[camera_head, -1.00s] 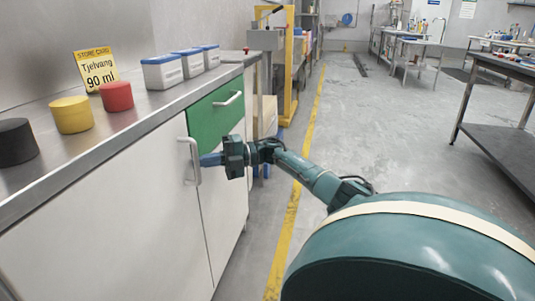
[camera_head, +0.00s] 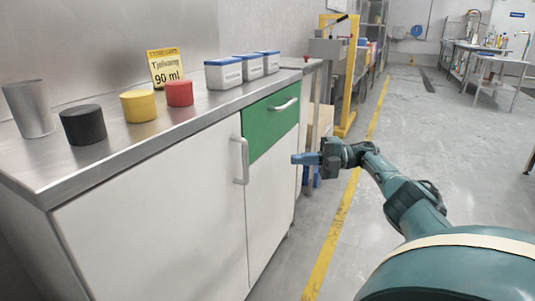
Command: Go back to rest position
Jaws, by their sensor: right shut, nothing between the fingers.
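My right gripper (camera_head: 303,159) shows with its blue fingers together and empty. It is in front of the cabinet's right end, to the right of the white door's handle (camera_head: 241,160) and below the green drawer (camera_head: 270,122). It appears clear of both. My right arm reaches in from the lower right. My left gripper is not in view.
The steel counter (camera_head: 110,158) carries a metal cup (camera_head: 30,108), a black (camera_head: 83,125), a yellow (camera_head: 139,106) and a red container (camera_head: 179,93), a yellow sign (camera_head: 166,68) and white boxes with blue lids (camera_head: 223,74). Open floor (camera_head: 430,135) lies to the right.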

